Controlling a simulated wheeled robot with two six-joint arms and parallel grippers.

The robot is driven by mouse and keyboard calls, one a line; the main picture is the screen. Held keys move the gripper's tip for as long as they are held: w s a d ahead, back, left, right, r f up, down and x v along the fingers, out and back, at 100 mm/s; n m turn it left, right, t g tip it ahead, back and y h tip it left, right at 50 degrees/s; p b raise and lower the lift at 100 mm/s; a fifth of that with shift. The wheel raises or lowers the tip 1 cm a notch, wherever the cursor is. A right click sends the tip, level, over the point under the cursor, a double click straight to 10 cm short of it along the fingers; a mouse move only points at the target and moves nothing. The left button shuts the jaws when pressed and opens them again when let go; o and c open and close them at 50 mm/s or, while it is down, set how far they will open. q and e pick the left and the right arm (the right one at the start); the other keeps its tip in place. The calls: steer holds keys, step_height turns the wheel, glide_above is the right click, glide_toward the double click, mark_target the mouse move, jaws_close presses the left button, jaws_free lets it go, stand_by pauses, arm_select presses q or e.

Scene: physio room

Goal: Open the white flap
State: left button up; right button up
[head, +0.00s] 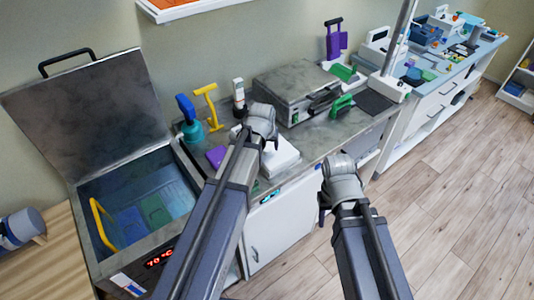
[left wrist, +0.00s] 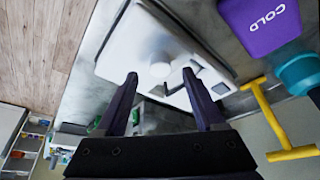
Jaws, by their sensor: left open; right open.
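A white box-shaped unit (head: 283,158) sits on the grey counter, partly hidden behind my left arm. In the left wrist view the white unit (left wrist: 135,45) shows a flat pale face with short round white parts near the gripper. I cannot tell which part of it is a flap. A white door panel (head: 282,230) on the cabinet under the counter looks closed. My left gripper (head: 270,140) is open over the counter by the white unit; its two dark fingers (left wrist: 160,78) are apart with nothing held. My right gripper (head: 322,205) is open and empty in front of the counter.
An open steel tank (head: 150,190) with raised lid (head: 90,115) stands left. The wooden floor (head: 450,200) at right is clear.

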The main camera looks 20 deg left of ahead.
mark_target(267, 149)
arm_select(q)
steer(key=b+x, duration=0.2)
steer(key=x, duration=0.1)
steer(key=shift+f, duration=0.25)
steer(key=shift+c, duration=0.2)
jaws_close()
steer(key=shift+r, duration=0.1)
stand_by(1.0)
